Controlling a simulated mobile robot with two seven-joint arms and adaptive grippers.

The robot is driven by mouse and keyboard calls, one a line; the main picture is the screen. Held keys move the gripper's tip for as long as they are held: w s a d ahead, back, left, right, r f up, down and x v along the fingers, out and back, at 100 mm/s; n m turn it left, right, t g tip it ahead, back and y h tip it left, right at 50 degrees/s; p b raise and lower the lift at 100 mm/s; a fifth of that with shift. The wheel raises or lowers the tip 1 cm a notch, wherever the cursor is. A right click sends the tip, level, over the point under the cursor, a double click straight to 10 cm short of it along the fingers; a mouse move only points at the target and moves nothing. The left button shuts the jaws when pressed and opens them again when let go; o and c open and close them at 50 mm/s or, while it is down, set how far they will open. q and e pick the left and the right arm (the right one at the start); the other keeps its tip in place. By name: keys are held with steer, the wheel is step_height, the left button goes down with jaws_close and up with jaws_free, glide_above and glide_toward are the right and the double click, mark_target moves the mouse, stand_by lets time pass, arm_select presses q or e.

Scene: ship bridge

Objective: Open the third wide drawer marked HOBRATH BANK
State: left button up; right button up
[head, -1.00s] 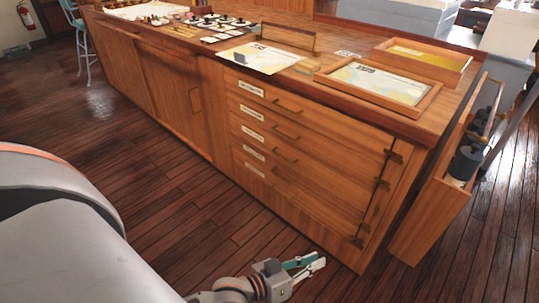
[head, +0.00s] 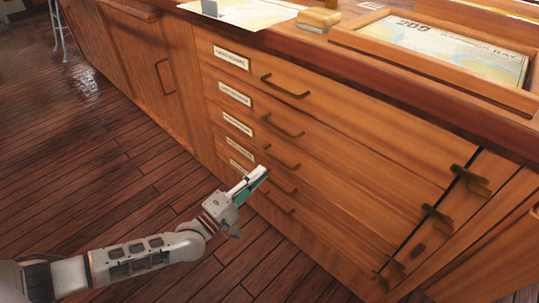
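A wooden cabinet front holds a stack of several wide drawers, all shut flush. Each has a white label at its left and a dark bar handle. The third drawer down has its label (head: 238,124) and its handle (head: 282,155) in clear view. The label text is too small to read. My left gripper (head: 255,182) is in front of the lower drawers, below and left of the third handle, and holds nothing that I can see. Its fingers point up and right and hide part of the lower drawer fronts. Their gap is unclear. My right gripper is out of view.
Above and below are the first handle (head: 285,88), second handle (head: 282,127), fourth handle (head: 281,184) and fifth handle (head: 279,205). Dark brackets (head: 437,216) stick out at the right. The countertop bears a framed chart (head: 450,50). The wooden floor (head: 90,190) at left is clear.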

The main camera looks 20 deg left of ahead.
mark_target(276, 159)
arm_select(q)
steer(key=b+x, duration=0.1)
steer(key=x, duration=0.6)
steer(key=shift+w+d+r, duration=0.15)
steer(key=shift+d+r, duration=0.05)
steer(key=shift+d, duration=0.05)
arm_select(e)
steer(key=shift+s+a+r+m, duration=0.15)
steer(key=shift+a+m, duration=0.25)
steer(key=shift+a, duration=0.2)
arm_select(q)
steer(key=shift+c, duration=0.3)
jaws_close()
